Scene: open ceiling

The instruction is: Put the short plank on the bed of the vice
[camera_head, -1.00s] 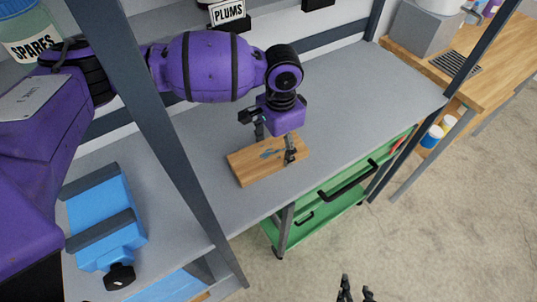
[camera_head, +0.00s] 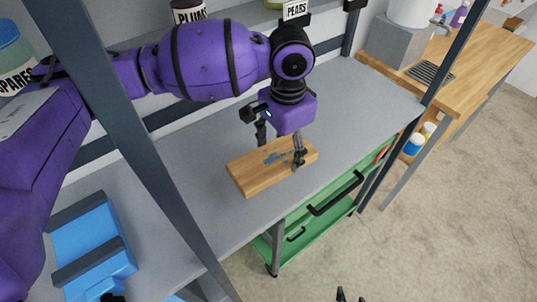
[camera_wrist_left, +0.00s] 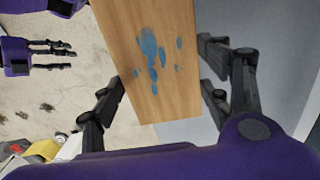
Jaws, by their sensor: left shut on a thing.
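The short plank (camera_head: 262,172) is light wood with blue paint smears. The vice (camera_head: 75,274) is blue with two dark grey jaws, at the lower left of the head view. Its blue bed (camera_head: 88,238) shows bare between the jaws. My right gripper (camera_head: 351,296) is empty with its fingers apart, at the bottom edge.
The grey worktop (camera_head: 200,165) is clear between plank and vice. A dark upright post (camera_head: 140,150) crosses the view between them. Labelled jars (camera_head: 188,12) stand at the back. A wooden counter (camera_head: 470,60) is at right.

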